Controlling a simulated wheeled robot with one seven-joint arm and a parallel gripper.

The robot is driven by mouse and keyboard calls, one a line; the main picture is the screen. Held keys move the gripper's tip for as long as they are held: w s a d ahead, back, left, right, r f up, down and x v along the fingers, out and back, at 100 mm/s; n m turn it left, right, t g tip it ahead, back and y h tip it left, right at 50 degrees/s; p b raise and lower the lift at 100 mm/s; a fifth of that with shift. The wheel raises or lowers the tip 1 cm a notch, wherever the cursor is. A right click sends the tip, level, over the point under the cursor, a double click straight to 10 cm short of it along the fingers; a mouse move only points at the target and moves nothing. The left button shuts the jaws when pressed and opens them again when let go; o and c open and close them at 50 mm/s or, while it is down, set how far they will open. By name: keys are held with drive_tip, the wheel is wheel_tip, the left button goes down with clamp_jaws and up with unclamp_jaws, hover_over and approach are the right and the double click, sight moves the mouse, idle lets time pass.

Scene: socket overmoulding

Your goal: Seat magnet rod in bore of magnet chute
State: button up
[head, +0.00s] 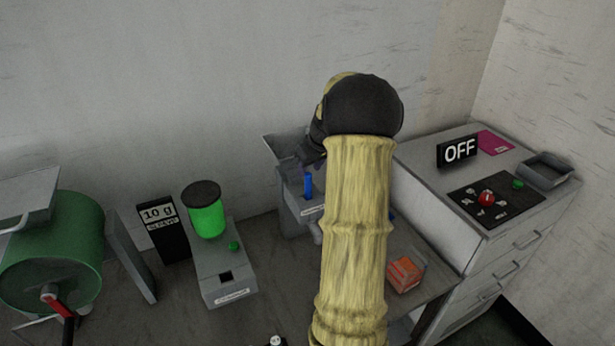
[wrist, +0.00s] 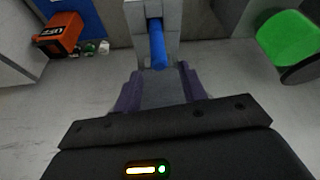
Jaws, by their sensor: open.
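The blue magnet rod (head: 308,186) stands upright at the grey magnet chute (head: 290,214) in the head view. In the wrist view the rod (wrist: 157,46) sits in a channel of the chute's grey block (wrist: 136,22), its near end sticking out towards me. My gripper (wrist: 158,92) is open, with its purple fingers apart and the near end of the rod just beyond the gap between them. I see no finger touching the rod. In the head view my arm hides most of the gripper and the chute's right side. How deep the rod sits is hidden.
A green-filled dispenser (head: 207,212) and a "10 g" sign (head: 160,228) stand left of the chute. An orange box (head: 405,274) lies to the right. A cabinet (head: 430,208) with an "OFF" sign (head: 459,151) stands at right. A green drum (head: 60,240) is at far left.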

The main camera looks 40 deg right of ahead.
drive_tip(key=b+v, duration=0.1)
drive_tip(key=v, duration=0.6)
drive_tip(key=shift+r, duration=0.35)
drive_tip(key=shift+s, duration=0.15)
drive_tip(key=s+a+f+g, duration=0.1)
drive_tip(key=s+a+f, duration=0.15)
drive_tip(key=a, duration=0.65)
drive_tip(key=s+a+f, duration=0.2)
drive_tip(key=a+f, duration=0.1)
drive_tip(key=a, duration=0.5)
drive_tip(key=s+a+f+g, duration=0.1)
drive_tip(key=s+a+f, duration=0.1)
drive_tip(key=a, duration=0.7)
drive_tip(key=s+a+f, duration=0.4)
drive_tip(key=s+a, duration=0.3)
drive_tip(key=s, duration=0.2)
drive_tip(key=shift+n, duration=0.4)
drive_tip(key=shift+a, duration=0.1)
